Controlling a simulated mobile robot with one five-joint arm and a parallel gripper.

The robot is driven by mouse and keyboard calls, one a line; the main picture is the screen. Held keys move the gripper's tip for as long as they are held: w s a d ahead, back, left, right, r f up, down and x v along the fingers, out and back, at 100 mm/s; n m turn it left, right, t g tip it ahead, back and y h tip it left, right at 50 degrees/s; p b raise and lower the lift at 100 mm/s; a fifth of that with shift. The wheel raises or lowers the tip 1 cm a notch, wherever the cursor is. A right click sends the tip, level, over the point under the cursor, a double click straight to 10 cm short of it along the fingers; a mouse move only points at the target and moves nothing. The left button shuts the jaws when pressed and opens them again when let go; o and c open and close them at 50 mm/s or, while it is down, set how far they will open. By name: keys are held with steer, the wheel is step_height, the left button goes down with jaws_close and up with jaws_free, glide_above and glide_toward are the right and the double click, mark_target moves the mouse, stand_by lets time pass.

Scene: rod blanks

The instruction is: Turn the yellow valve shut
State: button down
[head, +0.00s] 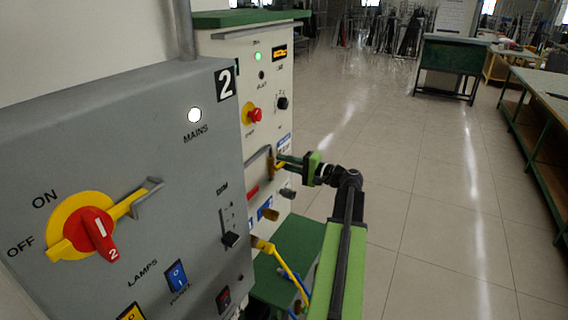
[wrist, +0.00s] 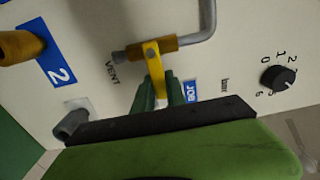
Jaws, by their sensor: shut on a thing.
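The yellow valve (wrist: 152,56) is a small yellow lever on a brass body (wrist: 172,43) in a grey pipe, next to the word VENT. In the wrist view the lever points down from the body, roughly across the pipe's line. My gripper (wrist: 156,92) has its green fingers on either side of the lever's lower end and is shut on it; that end is partly hidden. In the head view my gripper (head: 283,163) reaches left to the pale panel, where the brass body (head: 270,168) and a little of the lever show.
The grey cabinet (head: 130,170) with a red and yellow switch (head: 90,228) stands close at the left. A grey pipe (wrist: 203,22) bends beside the valve. A black knob (wrist: 278,78) and another brass fitting (wrist: 20,46) flank it. Open floor (head: 430,200) lies to the right.

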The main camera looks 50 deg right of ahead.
steer(key=shift+f, duration=0.1)
stand_by(0.3)
steer(key=c, duration=1.4)
jaws_free()
steer(key=shift+o, duration=0.2)
steer(key=v, duration=1.7)
steer(key=shift+s, duration=0.25)
